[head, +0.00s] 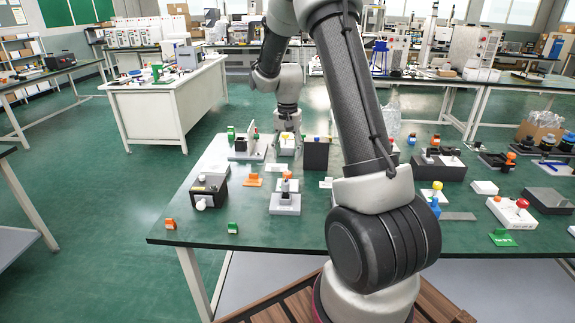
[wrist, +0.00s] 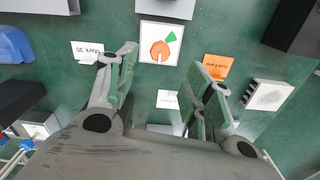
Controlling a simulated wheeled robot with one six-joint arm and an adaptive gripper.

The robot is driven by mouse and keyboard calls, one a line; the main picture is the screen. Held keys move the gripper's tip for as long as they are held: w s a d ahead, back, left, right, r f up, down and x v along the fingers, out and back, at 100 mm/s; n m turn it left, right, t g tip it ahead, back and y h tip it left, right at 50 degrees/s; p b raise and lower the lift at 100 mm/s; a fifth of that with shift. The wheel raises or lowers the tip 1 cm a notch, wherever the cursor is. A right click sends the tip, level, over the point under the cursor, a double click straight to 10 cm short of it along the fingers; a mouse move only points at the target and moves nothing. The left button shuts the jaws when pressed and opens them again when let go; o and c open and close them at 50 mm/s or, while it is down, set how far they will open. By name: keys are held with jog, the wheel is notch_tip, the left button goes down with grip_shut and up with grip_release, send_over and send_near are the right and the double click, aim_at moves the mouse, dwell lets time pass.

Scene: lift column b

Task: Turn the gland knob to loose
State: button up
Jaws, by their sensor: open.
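A round orange knob (wrist: 160,50) sits on a white square plate (wrist: 147,58) in the wrist view, with a green wedge mark (wrist: 171,36) beside its rim. I take this for the gland knob, though no label on it can be read. In the head view my gripper (head: 287,125) hangs over the back of the table, behind the knob.
An orange card (wrist: 219,68) and a white label (wrist: 87,52) flank the plate. A black box with a white knob (head: 210,185) stands left of it. Small orange (head: 170,223) and green (head: 232,228) markers lie at the front. Several other fixtures crowd the right side.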

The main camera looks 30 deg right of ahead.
notch_tip(320, 180, up, 4)
dwell(0.7)
